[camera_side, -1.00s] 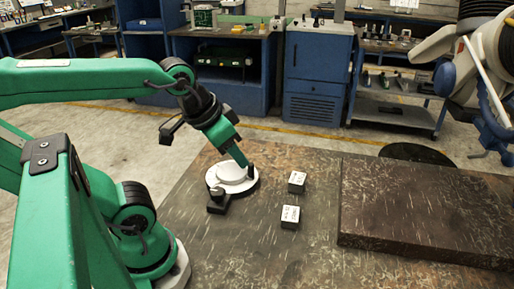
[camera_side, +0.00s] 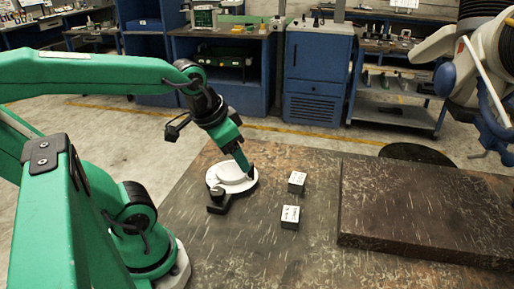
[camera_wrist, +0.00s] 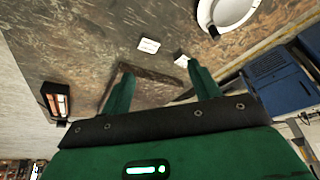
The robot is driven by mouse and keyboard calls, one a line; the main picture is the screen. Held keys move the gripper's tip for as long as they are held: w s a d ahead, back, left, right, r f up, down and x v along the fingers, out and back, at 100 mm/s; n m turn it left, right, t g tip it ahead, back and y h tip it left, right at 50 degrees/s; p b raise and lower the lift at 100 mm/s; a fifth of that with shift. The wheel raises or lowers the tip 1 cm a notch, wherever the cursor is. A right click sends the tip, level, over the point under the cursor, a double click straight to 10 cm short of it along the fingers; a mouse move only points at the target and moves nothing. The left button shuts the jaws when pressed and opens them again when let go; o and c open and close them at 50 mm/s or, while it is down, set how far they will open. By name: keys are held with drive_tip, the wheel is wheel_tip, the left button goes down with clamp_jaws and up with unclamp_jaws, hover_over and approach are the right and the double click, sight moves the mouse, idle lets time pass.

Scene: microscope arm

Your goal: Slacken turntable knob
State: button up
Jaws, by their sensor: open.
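The turntable (camera_side: 229,174) is a round white disc on a dark base, on the brown worktable. A small grey knob (camera_side: 216,191) sits on a black block at its near left edge. In the wrist view the turntable (camera_wrist: 236,10) is cut off at the top right. My gripper (camera_side: 250,174) points down at the turntable's right side in the side view, away from the knob. Whether it touches the disc cannot be told. In the wrist view the two green fingers (camera_wrist: 160,68) are spread apart with nothing between them.
Two small white labelled blocks, one farther (camera_side: 297,181) and one nearer (camera_side: 290,217), lie right of the turntable. A thick dark slab (camera_side: 430,210) covers the table's right part. Another machine (camera_side: 475,75) hangs at the upper right. The table's near middle is clear.

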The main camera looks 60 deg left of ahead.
drive_tip(key=a+f+g, duration=0.3)
drive_tip(key=a+f, duration=0.2)
drive_tip(key=a, duration=0.1)
drive_tip(key=g, duration=0.2)
hover_over(217, 191)
wheel_tip(217, 191, down, 6)
drive_tip(key=shift+r, duration=0.2)
drive_tip(key=shift+f, duration=0.1)
drive_tip(key=shift+f, duration=3.8)
drive_tip(key=c, duration=1)
